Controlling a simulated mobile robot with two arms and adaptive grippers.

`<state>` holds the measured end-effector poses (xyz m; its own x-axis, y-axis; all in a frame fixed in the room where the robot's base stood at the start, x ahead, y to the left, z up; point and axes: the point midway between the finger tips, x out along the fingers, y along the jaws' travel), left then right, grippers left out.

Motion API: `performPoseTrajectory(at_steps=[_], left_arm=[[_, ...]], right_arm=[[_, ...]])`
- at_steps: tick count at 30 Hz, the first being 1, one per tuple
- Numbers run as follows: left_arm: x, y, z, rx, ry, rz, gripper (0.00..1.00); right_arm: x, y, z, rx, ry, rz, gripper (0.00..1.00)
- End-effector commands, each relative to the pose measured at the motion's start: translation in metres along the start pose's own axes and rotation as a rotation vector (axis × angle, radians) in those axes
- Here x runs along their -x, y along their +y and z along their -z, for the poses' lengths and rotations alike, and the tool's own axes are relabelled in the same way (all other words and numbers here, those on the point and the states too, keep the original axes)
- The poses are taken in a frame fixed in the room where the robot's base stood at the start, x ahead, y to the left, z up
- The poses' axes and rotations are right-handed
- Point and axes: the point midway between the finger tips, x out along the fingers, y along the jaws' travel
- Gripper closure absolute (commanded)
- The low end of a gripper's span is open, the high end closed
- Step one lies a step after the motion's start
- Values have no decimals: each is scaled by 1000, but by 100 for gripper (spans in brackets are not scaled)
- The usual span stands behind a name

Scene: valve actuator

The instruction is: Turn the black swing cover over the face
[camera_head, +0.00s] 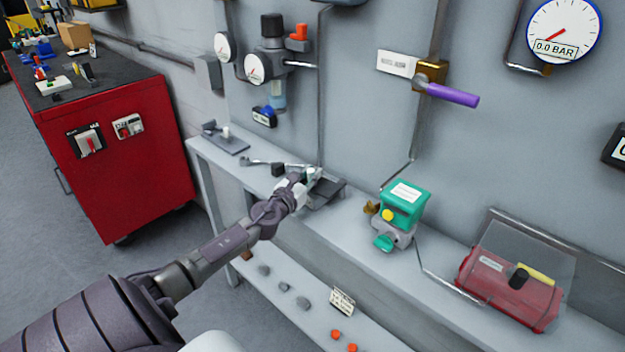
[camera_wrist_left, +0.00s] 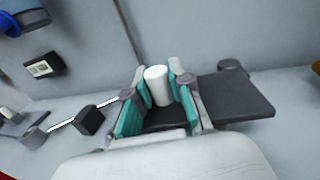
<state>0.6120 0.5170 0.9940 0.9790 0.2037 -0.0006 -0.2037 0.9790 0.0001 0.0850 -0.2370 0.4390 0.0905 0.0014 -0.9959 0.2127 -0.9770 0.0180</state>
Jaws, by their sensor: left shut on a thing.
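The black swing cover, as I take it, is the dark flat plate (camera_wrist_left: 236,97) on the bench in the left wrist view; it also shows in the head view (camera_head: 328,190), partly behind my gripper. A grey round post (camera_wrist_left: 232,68) stands at its far right edge. A short white cylinder (camera_wrist_left: 158,85) stands upright at the plate's left part. My left gripper (camera_wrist_left: 156,92) is shut on this white cylinder, its teal pads on either side; the gripper shows in the head view (camera_head: 306,180). I cannot make out the face. My right gripper is not in view.
Left along the bench (camera_head: 240,166) lie a lever with a black block (camera_wrist_left: 90,121) and another dark plate with a white knob (camera_head: 226,132). A green-topped device (camera_head: 404,205) stands to the right, then a red box under a clear cover (camera_head: 510,285). The wall is close behind.

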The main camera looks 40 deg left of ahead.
Motion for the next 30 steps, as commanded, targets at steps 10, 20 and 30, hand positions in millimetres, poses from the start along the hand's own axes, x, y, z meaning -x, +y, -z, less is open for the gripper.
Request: performPoseTrajectory(at_steps=[10,20,30], left_arm=[[-3,3,-2,-1,-3,-5,100],[-3,3,-1,-1,-2,-5,65],[-2,2,0,-1,-1,-2,53]], right_arm=[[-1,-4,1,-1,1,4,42],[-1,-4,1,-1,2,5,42],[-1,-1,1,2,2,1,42]])
